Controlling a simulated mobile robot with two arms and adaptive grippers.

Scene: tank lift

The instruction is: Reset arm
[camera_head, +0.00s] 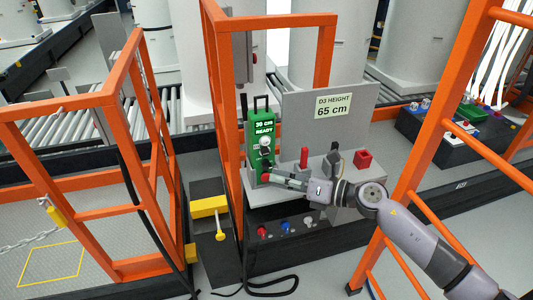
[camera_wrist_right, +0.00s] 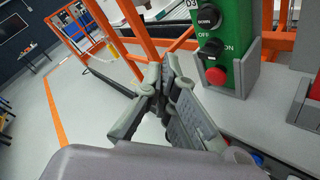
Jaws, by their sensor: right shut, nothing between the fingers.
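My right arm comes in from the right in the head view. Its gripper (camera_head: 272,178) is shut and empty, with its tips at the lower front of the green control box (camera_head: 255,148). The box's display reads "30 cm READY". In the wrist view the shut fingers (camera_wrist_right: 170,72) point up beside the green box (camera_wrist_right: 238,40), left of its red button (camera_wrist_right: 216,76) and apart from it in that picture. Black knobs marked DOWN and OFF/ON sit above the button. My left gripper is not in view.
A grey panel (camera_head: 345,95) reads "D3 HEIGHT 65 cm". A red lever (camera_head: 304,157) and red block (camera_head: 363,159) stand near my arm. Orange rails (camera_head: 222,120) flank the left, and an orange ladder-like frame (camera_head: 440,130) the right. A black cable (camera_head: 270,287) lies on the floor.

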